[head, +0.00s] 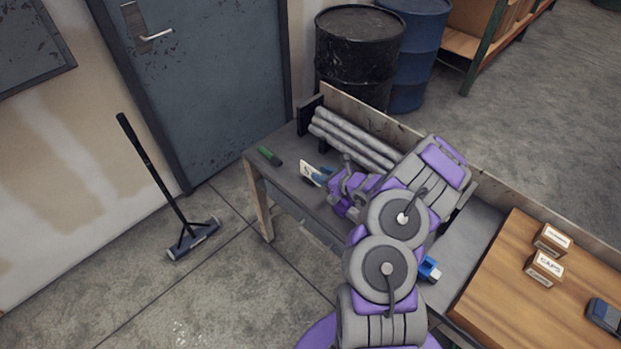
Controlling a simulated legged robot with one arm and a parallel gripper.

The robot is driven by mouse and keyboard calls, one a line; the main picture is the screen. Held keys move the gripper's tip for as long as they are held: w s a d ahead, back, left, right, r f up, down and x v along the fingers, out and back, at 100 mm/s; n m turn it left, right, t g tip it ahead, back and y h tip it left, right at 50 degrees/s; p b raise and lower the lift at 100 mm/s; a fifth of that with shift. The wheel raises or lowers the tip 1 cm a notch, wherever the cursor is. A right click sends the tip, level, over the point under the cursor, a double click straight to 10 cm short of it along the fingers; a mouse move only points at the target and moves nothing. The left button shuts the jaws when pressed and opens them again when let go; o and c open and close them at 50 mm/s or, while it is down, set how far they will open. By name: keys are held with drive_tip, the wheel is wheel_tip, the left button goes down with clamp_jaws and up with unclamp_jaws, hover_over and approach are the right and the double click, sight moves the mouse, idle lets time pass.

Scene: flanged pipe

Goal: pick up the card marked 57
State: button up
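A small white card (309,171) with dark marks too small to read shows near the left end of the grey workbench (290,182). It appears tilted up, and its lower part is close to something blue and dark. My gripper (332,183) is just right of the card, low over the bench top. The purple and grey arm hides most of it. I cannot tell whether its fingers touch the card or are open or shut.
Grey pipes (352,138) lie behind my gripper along the bench's back board. A green-handled object (270,156) lies left of the card. A blue object (429,268) is right of my arm. Small boxes (544,267) stand on the wooden board (497,290) at right.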

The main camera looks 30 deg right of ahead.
sight(312, 171)
drive_tip(key=x, duration=0.1)
drive_tip(key=b+x, duration=0.1)
drive_tip(key=x, duration=0.2)
drive_tip(key=shift+w+d+f+b, duration=0.15)
drive_tip(key=shift+w+f+b, duration=0.2)
drive_tip(key=shift+w+f, duration=0.1)
drive_tip(key=shift+w, duration=0.35)
drive_tip(key=shift+c, duration=0.4)
clamp_jaws()
